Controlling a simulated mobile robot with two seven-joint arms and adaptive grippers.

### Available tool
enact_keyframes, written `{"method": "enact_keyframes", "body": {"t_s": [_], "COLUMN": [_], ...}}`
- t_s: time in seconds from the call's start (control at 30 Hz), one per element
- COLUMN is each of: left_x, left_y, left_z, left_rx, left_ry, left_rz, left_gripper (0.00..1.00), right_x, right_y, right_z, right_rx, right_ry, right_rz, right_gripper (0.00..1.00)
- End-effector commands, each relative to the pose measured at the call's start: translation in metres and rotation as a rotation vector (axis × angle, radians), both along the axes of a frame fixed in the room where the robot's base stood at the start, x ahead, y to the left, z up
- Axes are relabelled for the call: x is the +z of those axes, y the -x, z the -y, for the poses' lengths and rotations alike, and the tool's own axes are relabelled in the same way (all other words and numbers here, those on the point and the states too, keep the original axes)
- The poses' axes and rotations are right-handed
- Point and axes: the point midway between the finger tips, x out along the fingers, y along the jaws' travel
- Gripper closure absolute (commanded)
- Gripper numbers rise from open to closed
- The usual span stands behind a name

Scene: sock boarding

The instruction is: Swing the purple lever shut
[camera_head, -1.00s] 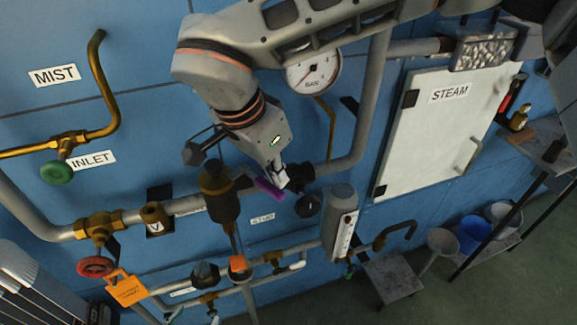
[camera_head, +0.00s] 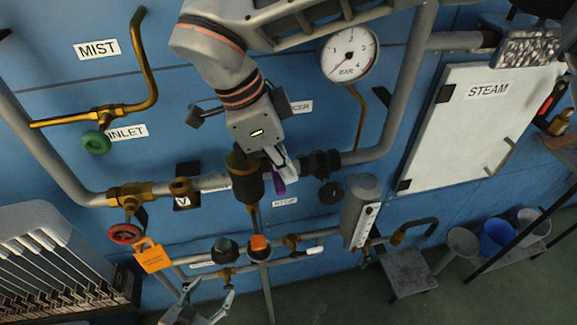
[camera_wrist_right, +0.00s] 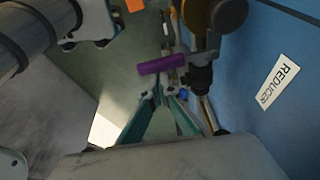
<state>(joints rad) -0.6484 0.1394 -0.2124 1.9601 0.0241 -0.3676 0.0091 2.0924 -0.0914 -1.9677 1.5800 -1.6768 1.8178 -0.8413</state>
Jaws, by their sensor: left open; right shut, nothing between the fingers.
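The purple lever (camera_head: 279,186) is on the horizontal pipe, just right of the dark brass valve body (camera_head: 246,180). In the head view its grip points mostly downward. My right gripper (camera_head: 287,174) is shut and empty at the lever, partly covering it. In the right wrist view the lever's purple grip (camera_wrist_right: 162,64) lies crosswise just beyond the shut fingertips (camera_wrist_right: 163,92). I cannot tell whether they touch it. My left gripper (camera_head: 207,291) is open and empty low in the head view, below the lower pipes.
The pressure gauge (camera_head: 350,54) and steam door (camera_head: 480,125) are right of my right arm. A grey cylinder (camera_head: 360,210) stands right of the lever. A rack (camera_head: 60,260) is at lower left.

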Motion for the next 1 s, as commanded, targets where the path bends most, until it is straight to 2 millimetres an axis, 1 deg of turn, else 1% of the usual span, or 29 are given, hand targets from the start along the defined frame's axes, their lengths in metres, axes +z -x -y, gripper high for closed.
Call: {"method": "enact_keyframes", "body": {"t_s": [0.37, 0.47, 0.57, 0.8, 0.9, 1.0], "left_x": [0.001, 0.001, 0.001, 0.001, 0.001, 0.001], "left_y": [0.000, 0.001, 0.000, 0.000, 0.000, 0.000], "left_z": [0.000, -0.001, 0.000, 0.000, 0.000, 0.000], "left_rx": [-0.001, -0.001, -0.001, -0.001, -0.001, 0.000], "left_ry": [0.000, -0.002, -0.001, 0.000, 0.000, 0.000], "left_rz": [0.001, 0.000, 0.001, 0.001, 0.001, 0.001], "left_gripper": [0.41, 0.41, 0.41, 0.41, 0.41, 0.41], "right_x": [0.000, 0.004, 0.016, 0.060, 0.076, 0.089], "right_y": [0.001, 0.001, 0.000, 0.000, 0.000, -0.001], "right_z": [-0.002, -0.003, -0.002, 0.000, 0.000, 0.001], "right_rx": [0.005, 0.004, 0.004, -0.001, 0.000, 0.000], "right_ry": [-0.004, -0.005, -0.004, -0.004, -0.003, -0.002], "right_rz": [-0.001, 0.000, 0.002, 0.004, 0.003, 0.002], "right_gripper": [1.00, 1.00, 1.00, 1.00, 1.00, 1.00]}}
